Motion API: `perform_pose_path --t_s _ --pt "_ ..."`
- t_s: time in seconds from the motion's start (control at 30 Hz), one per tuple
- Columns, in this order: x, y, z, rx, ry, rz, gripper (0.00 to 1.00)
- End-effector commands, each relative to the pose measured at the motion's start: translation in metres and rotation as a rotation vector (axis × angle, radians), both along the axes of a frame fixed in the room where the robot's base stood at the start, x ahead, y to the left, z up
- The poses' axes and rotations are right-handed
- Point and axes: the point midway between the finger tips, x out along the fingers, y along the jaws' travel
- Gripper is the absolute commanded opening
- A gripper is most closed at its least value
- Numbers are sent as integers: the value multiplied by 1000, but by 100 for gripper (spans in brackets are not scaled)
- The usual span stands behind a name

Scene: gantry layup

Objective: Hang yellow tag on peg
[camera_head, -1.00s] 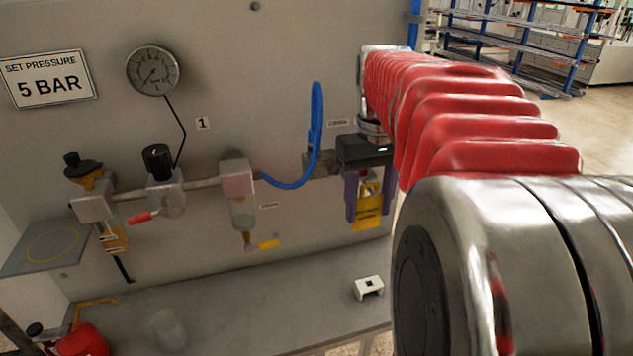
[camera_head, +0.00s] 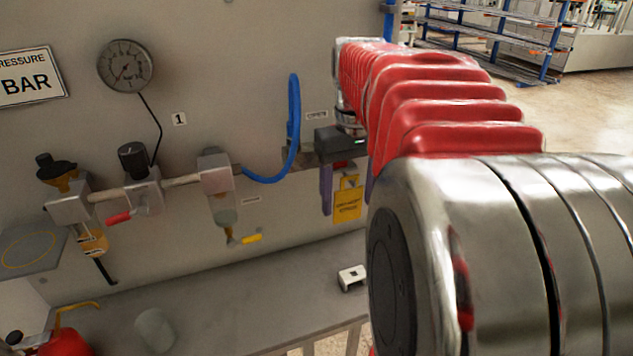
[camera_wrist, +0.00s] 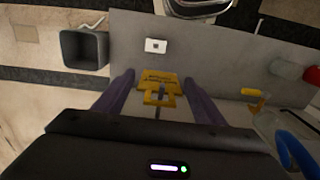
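The yellow tag (camera_head: 347,206) is upright against the grey panel face, below my gripper's dark body. It also shows in the wrist view (camera_wrist: 158,78), with a square opening in its narrower yellow part. My gripper (camera_head: 347,206) has two purple fingers pointing down, one on each side of the tag. In the wrist view the fingers (camera_wrist: 160,88) stand wide apart, with clear gaps to the tag. A thin dark bar shows at the opening; I cannot tell whether it is the peg. I cannot tell what holds the tag up.
A blue hose (camera_head: 293,125) curves up left of my gripper. A pipe with a pressure gauge (camera_head: 125,66) and valves runs along the panel. A white block (camera_head: 351,277) lies on the grey bench (camera_head: 250,300). A grey bin (camera_wrist: 84,49) stands beyond the bench.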

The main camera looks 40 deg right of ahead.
Motion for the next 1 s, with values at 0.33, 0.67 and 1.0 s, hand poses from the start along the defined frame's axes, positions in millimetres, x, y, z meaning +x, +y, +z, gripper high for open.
perform_pose_path --t_s 0.33,0.67,1.0 --pt "0 0 1 0 0 -1 70" --pt "0 -1 30 -2 -3 -1 70" --pt "0 -1 86 -2 -3 -1 70"
